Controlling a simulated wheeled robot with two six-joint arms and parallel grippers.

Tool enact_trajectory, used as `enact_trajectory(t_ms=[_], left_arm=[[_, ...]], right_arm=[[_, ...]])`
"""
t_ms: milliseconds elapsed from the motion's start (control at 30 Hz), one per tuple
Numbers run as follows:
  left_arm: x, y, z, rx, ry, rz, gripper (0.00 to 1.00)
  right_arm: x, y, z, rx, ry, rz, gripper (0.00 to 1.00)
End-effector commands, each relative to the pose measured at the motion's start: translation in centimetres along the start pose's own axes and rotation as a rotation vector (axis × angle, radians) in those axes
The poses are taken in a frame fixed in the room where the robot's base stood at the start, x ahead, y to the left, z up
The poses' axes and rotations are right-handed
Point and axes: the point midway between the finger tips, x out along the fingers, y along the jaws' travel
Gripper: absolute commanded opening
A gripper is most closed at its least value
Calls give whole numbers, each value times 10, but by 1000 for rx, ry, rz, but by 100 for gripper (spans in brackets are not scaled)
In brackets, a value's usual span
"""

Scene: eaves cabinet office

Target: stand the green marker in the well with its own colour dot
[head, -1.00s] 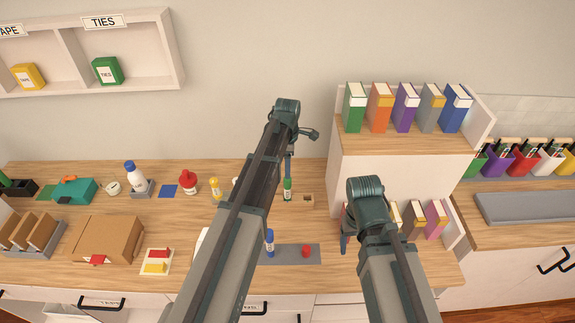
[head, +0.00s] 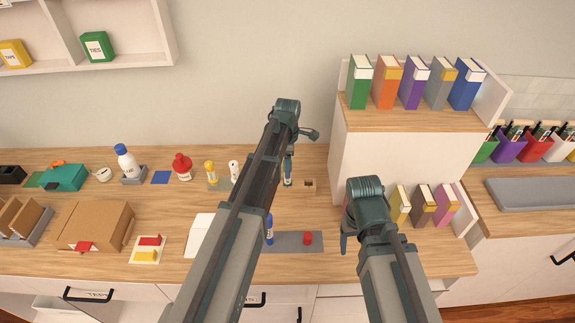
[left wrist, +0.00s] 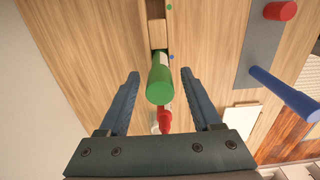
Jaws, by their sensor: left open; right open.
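The green marker (left wrist: 159,80) stands between the spread fingers of my left gripper (left wrist: 160,85) in the left wrist view, apart from both. It appears to stand at one end of a wooden block (left wrist: 155,25) with square wells. A blue dot (left wrist: 171,57) is beside the marker's base; a green dot (left wrist: 169,7) is farther along the block. In the head view, my left gripper (head: 288,172) hangs at the left end of the block (head: 309,186) and mostly hides the marker. My right gripper (head: 344,242) is open and empty, away from the block.
A blue marker (head: 269,230) and a red cylinder (head: 307,238) are on a grey mat (head: 290,247) in front. A white shelf unit (head: 365,155) with binders stands right of the block. Red and yellow bottles (head: 182,166) stand to the left.

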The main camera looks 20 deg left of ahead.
Motion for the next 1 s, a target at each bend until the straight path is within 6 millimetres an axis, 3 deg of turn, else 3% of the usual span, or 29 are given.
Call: enact_trajectory(t_ms=[33,300,700,1000], left_arm=[[15,0,0,0,0,0,66],[47,0,0,0,0,0,66],[50,0,0,0,0,0,66],[50,0,0,0,0,0,12]], right_arm=[[15,-2,-1,0,0,0,70],[46,-4,-3,1,0,0,70],[50,-5,-3,1,0,0,70],[50,-5,-3,1,0,0,70]])
